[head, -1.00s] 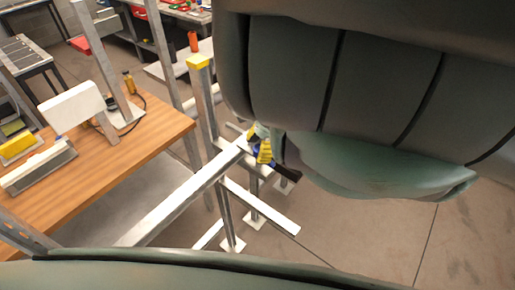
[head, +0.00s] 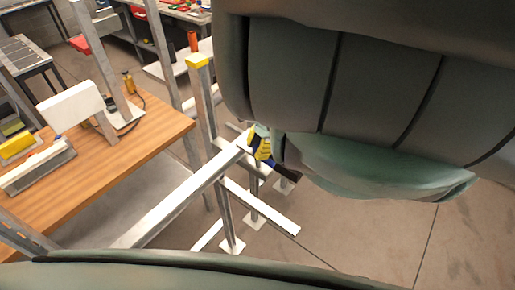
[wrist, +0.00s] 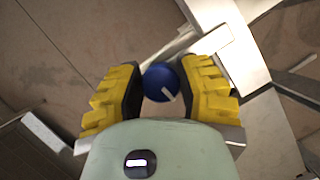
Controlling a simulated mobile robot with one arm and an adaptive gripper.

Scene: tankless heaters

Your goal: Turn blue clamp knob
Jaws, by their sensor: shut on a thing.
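The blue clamp knob (wrist: 161,84) is round with a pale stripe on its face, and shows in the middle of the wrist view. My gripper (wrist: 160,75) has its two yellow-and-black fingers on either side of the knob and is shut on it. In the head view my gripper (head: 261,147) is small, at the end of a white-topped metal beam (head: 190,198). A little blue shows by the fingers there, but most of the knob and the clamp is hidden behind the gripper and my arm.
A wooden workbench (head: 150,140) with a white-and-grey device (head: 75,103) stands at the left. A metal post with a yellow cap (head: 199,62) rises close to my gripper. Open concrete floor (head: 400,235) lies at the lower right.

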